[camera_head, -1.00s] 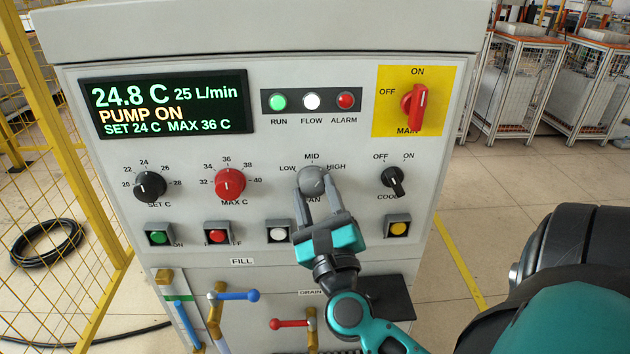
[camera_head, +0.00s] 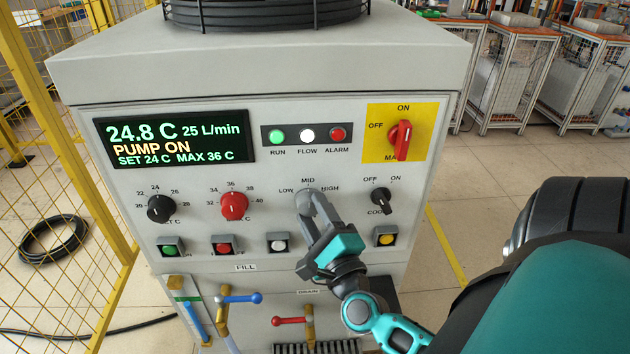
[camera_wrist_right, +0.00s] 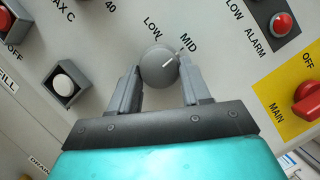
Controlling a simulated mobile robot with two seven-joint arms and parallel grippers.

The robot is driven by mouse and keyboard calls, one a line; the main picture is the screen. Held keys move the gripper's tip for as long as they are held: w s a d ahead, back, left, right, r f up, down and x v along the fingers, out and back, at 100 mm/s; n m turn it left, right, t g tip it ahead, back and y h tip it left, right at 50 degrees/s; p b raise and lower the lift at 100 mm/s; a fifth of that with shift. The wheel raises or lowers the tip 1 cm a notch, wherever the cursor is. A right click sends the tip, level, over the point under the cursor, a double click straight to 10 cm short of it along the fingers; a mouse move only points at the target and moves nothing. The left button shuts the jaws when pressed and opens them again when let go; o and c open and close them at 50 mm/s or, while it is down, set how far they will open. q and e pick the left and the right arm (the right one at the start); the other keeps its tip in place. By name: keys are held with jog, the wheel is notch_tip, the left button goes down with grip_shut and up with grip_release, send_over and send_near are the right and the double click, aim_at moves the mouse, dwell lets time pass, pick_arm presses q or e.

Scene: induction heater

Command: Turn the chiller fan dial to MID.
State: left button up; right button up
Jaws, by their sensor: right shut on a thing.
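The grey round fan dial (camera_head: 304,198) sits on the chiller's front panel under the LOW, MID and HIGH labels. In the right wrist view the dial (camera_wrist_right: 156,64) shows a white pointer line aimed toward the MID label (camera_wrist_right: 188,43). My right gripper (camera_head: 309,205) is shut on the dial, with one finger on each side of it. In the wrist view the right gripper's fingers (camera_wrist_right: 160,80) flank the dial's lower edge. The fingers partly cover the dial and the FAN label in the head view. My left gripper is not in view.
The black COOL switch (camera_head: 381,200) is right of the dial, the red MAX C dial (camera_head: 234,206) left. A white button (camera_head: 279,242) and yellow button (camera_head: 386,236) lie below. The display (camera_head: 175,138) reads PUMP ON. Yellow mesh fencing (camera_head: 65,140) stands at the left.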

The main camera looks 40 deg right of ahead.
jog(key=shift+r, duration=0.1)
jog(key=o, duration=1.1)
jog(key=shift+c, duration=0.2)
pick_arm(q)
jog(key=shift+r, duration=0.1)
pick_arm(e)
jog(key=shift+s+f, duration=0.2)
jog(key=shift+s, duration=0.05)
pick_arm(q)
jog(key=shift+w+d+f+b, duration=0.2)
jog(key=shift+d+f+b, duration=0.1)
jog(key=shift+b, duration=0.55)
pick_arm(e)
jog(key=v, duration=1.2)
jog(key=shift+a, duration=0.15)
jog(key=shift+s, duration=0.15)
